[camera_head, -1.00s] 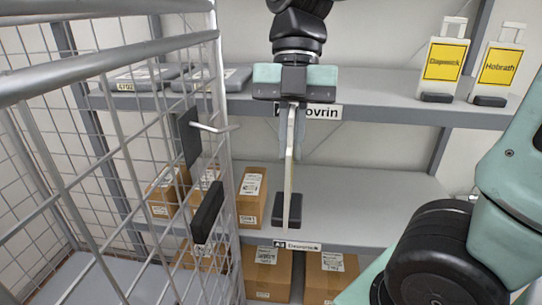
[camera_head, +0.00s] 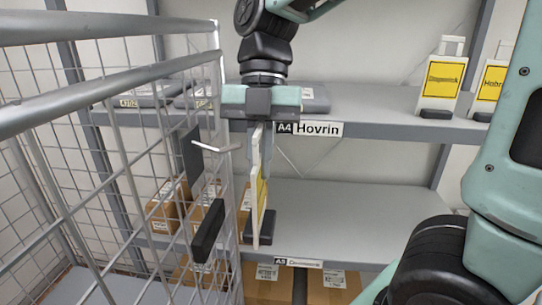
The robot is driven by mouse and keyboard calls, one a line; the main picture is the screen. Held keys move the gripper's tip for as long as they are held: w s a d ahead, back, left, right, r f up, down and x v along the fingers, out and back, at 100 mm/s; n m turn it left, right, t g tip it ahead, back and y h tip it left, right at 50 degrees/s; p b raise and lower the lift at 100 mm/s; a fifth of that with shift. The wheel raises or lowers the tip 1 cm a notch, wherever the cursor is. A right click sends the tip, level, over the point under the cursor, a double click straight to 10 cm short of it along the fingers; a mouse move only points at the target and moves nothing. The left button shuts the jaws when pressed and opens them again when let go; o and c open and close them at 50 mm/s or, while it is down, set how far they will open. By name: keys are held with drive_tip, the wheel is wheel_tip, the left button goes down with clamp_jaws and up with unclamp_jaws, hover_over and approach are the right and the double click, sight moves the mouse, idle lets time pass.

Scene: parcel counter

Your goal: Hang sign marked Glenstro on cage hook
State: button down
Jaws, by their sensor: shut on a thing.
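My gripper (camera_head: 257,140) is shut on a thin white sign (camera_head: 256,195) with a yellow face, held upright and seen almost edge-on, so its name cannot be read. A dark block shows at the sign's lower end. The sign is in the air in front of the shelves, just right of the cage (camera_head: 135,180). The cage hook (camera_head: 216,147) is a light metal prong that sticks out to the right from a dark plate on the cage side. The hook's tip is close to the sign's upper left in the picture; the sign appears apart from it.
Two more yellow-faced signs, Dugosnock (camera_head: 442,80) and one partly cut off (camera_head: 490,85), stand on the upper shelf (camera_head: 380,108). A black block (camera_head: 208,231) sits on the cage side below the hook. Cardboard boxes (camera_head: 168,212) stand behind the cage. The lower shelf (camera_head: 350,215) has free room.

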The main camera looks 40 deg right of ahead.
drive_tip(key=w+a, duration=0.1)
drive_tip(key=w+a+f, duration=0.1)
drive_tip(key=w+a, duration=0.1)
drive_tip(key=shift+w+a+f+b, duration=0.1)
drive_tip(key=shift+a+f+b, duration=0.25)
drive_tip(key=shift+f, duration=0.05)
idle(0.5)
drive_tip(key=shift+f, duration=0.15)
idle(0.5)
drive_tip(key=c, duration=1.5)
unclamp_jaws()
drive_tip(key=b+v, duration=0.3)
drive_tip(key=v, duration=1.5)
drive_tip(key=shift+d+r, duration=0.2)
drive_tip(key=shift+r, duration=0.1)
